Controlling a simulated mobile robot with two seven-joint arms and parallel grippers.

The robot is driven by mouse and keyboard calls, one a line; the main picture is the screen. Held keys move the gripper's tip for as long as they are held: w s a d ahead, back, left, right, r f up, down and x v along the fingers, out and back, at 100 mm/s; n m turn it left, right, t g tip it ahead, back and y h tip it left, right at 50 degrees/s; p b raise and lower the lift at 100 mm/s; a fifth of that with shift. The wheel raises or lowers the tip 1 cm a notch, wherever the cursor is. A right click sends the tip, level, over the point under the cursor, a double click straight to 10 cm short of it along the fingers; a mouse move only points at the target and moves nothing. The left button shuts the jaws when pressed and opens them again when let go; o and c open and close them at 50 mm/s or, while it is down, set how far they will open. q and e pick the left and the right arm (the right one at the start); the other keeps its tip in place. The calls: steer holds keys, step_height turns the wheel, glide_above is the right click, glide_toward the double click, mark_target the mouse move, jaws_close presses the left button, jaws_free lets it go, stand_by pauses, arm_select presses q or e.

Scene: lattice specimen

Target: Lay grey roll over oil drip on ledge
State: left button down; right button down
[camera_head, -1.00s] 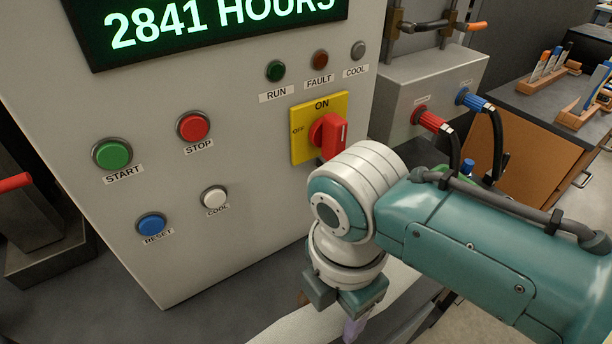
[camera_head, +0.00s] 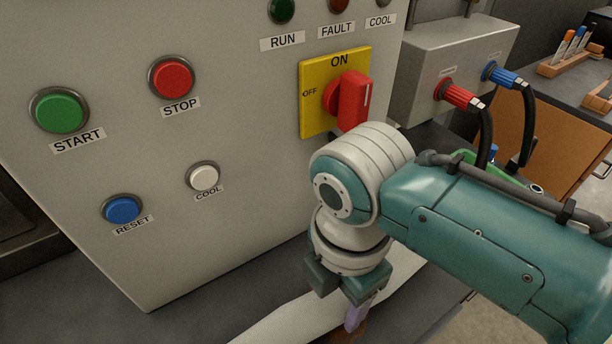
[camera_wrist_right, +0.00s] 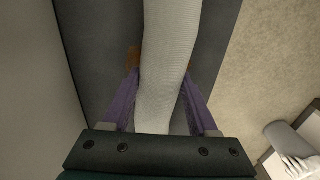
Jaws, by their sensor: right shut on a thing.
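The grey roll (camera_wrist_right: 168,60) is pale, long and ribbed. In the right wrist view it runs up between the two purple fingers of my right gripper (camera_wrist_right: 161,82), which is shut on it. In the head view the roll (camera_head: 290,322) shows under my right gripper (camera_head: 352,318), low in front of the panel. A brown patch, seemingly the oil drip (camera_wrist_right: 133,57), shows at the roll's left side; the roll hides part of it. I cannot tell whether the roll touches the dark grey ledge (camera_wrist_right: 95,50). My left gripper is not in view.
A machine panel (camera_head: 240,240) with buttons and a red rotary switch (camera_head: 348,100) rises behind the ledge, close to my right arm. A grey box (camera_head: 450,60) with red and blue cable plugs stands at the right. Floor (camera_wrist_right: 265,60) lies beyond the ledge's edge.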

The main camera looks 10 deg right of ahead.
steer(key=shift+f+b, duration=0.3)
steer(key=shift+f, duration=0.35)
stand_by(0.4)
steer(key=shift+c, duration=0.4)
jaws_free()
steer(key=shift+r, duration=0.15)
